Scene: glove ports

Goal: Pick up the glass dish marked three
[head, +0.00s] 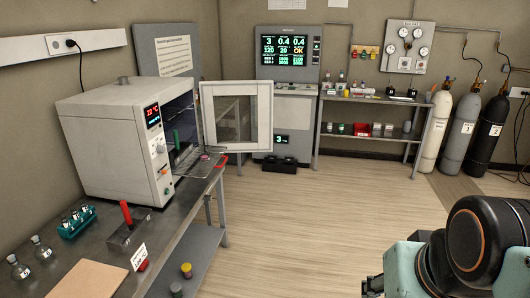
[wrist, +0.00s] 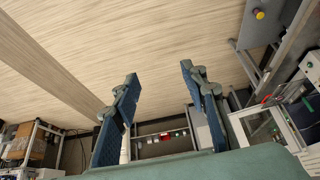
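I cannot make out a glass dish marked three in either view. A white oven (head: 118,145) stands on the left bench with its windowed door (head: 237,117) swung open. Small items, one pinkish (head: 206,157), sit at the oven's mouth, too small to identify. My gripper (wrist: 159,72) is open and empty in the wrist view, its two blue fingers well apart over bare floor. In the head view only part of my arm shows at the lower right; the fingers cannot be made out there.
The bench holds a teal vial rack (head: 76,221), glass bottles (head: 41,250), a red-handled block (head: 128,227) and a brown board (head: 90,281). A back table (head: 385,98) carries small containers. Gas cylinders (head: 461,133) stand at the right. The middle floor (head: 310,220) is clear.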

